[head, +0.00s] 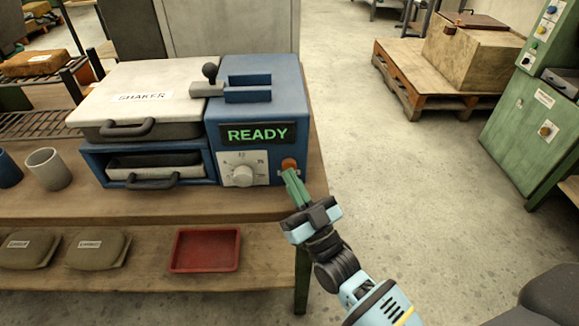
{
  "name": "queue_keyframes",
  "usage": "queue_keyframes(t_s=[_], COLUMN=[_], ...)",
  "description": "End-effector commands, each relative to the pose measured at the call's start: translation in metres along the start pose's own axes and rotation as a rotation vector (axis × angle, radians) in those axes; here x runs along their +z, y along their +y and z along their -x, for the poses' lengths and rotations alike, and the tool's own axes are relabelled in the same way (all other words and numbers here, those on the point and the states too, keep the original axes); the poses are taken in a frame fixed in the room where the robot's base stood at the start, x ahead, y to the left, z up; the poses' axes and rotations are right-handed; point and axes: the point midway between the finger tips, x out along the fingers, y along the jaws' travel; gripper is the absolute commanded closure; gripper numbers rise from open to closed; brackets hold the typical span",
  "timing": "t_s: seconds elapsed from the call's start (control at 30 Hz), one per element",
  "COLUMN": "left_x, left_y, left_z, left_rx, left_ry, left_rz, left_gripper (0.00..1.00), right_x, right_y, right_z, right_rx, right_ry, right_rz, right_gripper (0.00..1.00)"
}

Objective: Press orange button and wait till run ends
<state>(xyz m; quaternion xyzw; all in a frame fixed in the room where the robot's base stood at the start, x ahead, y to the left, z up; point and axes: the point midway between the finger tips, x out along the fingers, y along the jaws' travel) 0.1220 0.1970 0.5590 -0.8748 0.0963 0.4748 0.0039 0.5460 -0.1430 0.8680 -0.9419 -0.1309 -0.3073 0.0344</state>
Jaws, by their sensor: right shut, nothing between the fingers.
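The shaker machine (150,97) stands on the wooden table, with a pale lidded box at left and a blue control housing (262,97) at right. Its green display (257,134) reads "READY". Below the display are a white dial (242,175) and, to its right, the orange button (289,164). My right gripper (292,180) is shut and empty, with its green fingertips just below the orange button. They overlap its lower edge in the picture; I cannot tell whether they touch it. My left gripper is not in view.
Grey cup (47,169) and a blue cup (8,169) stand left of the machine. A red tray (205,250) and labelled bags (97,250) lie on the lower shelf. Open floor (420,200) lies to the right, before a pallet (410,92) and a green cabinet (530,130).

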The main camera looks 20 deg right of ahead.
Motion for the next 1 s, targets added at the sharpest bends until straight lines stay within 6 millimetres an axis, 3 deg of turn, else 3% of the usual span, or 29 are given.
queue_keyframes(t_s=[1.0], left_x=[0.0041], left_y=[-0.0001], left_z=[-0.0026], left_rx=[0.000], left_ry=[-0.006], left_rz=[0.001], left_gripper=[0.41], right_x=[0.0091], right_y=[0.0117], right_z=[-0.0083], right_rx=[0.007], right_ry=[-0.011], right_rz=[-0.004], right_gripper=[1.00])
